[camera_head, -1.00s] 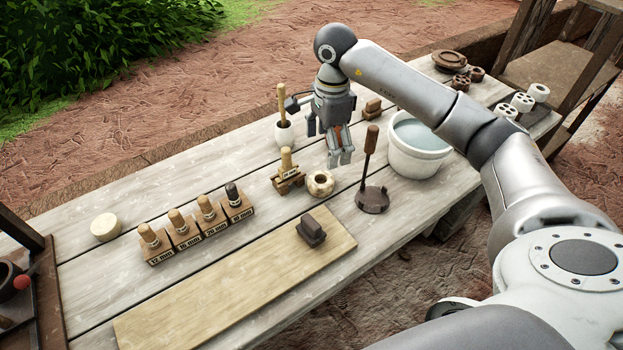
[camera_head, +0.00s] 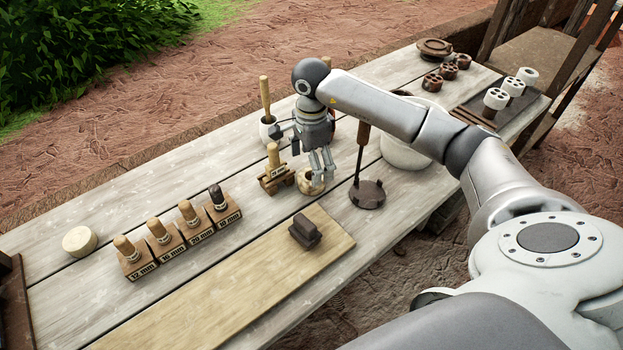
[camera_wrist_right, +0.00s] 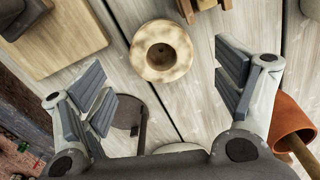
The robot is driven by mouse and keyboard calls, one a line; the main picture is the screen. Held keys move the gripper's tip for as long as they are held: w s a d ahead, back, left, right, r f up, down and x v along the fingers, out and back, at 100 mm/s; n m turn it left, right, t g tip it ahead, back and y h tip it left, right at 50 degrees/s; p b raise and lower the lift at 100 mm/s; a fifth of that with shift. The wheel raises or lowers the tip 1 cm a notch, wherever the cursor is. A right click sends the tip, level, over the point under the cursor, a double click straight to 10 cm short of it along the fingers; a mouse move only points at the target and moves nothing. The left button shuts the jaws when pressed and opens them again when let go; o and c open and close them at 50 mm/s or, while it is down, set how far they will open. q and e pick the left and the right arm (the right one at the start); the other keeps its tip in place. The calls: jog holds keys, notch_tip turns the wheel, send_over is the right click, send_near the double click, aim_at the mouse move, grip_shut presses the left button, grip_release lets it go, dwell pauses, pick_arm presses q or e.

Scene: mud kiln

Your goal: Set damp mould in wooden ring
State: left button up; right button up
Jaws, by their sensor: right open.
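A round pale piece with a dark central hole (camera_head: 305,184), likely the damp mould, sits on the table planks, partly hidden by my right gripper (camera_head: 320,170). In the right wrist view, the pale piece (camera_wrist_right: 161,51) lies just beyond and between the open fingers of my right gripper (camera_wrist_right: 165,95), untouched; nothing is between the fingertips. I cannot tell for certain which thing is the wooden ring; a brown, ring-shaped stack (camera_head: 433,48) lies at the table's far end. My left gripper is out of view.
A dark notched disc with an upright handle (camera_head: 367,194) stands close right of the pale piece. A small wooden stand (camera_head: 275,178) is close left. A board (camera_head: 240,275) with a dark block (camera_head: 305,232) lies in front. A white bucket (camera_head: 405,150) stands behind my arm.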

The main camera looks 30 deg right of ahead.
jog(key=shift+w+f+p, duration=0.1)
jog(key=shift+f+p, duration=0.5)
jog(key=shift+f, duration=1.8)
jog(key=c, duration=1.3)
jog(key=shift+r, duration=0.1)
jog(key=shift+c, duration=0.2)
